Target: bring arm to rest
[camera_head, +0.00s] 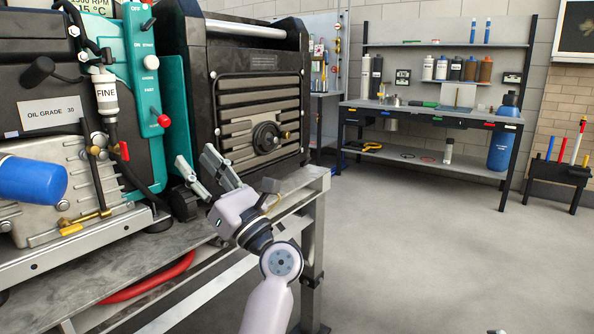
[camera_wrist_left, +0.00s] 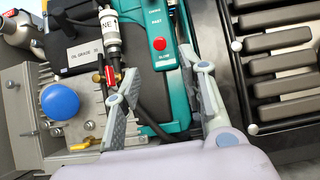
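My left gripper (camera_head: 194,154) is open and empty, held above the right end of the metal workbench (camera_head: 284,190) in the head view. Its fingers point up and left, in front of the teal and black machine. In the left wrist view the two spread fingers of the left gripper (camera_wrist_left: 161,62) frame part of that machine, with nothing between them. The red knob (camera_wrist_left: 159,44) shows just beyond the fingertips. I cannot tell whether the fingers touch anything.
A black ribbed unit (camera_head: 255,90) stands behind the gripper. A red hose (camera_head: 148,280) hangs under the bench edge. The floor (camera_head: 430,250) to the right is clear.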

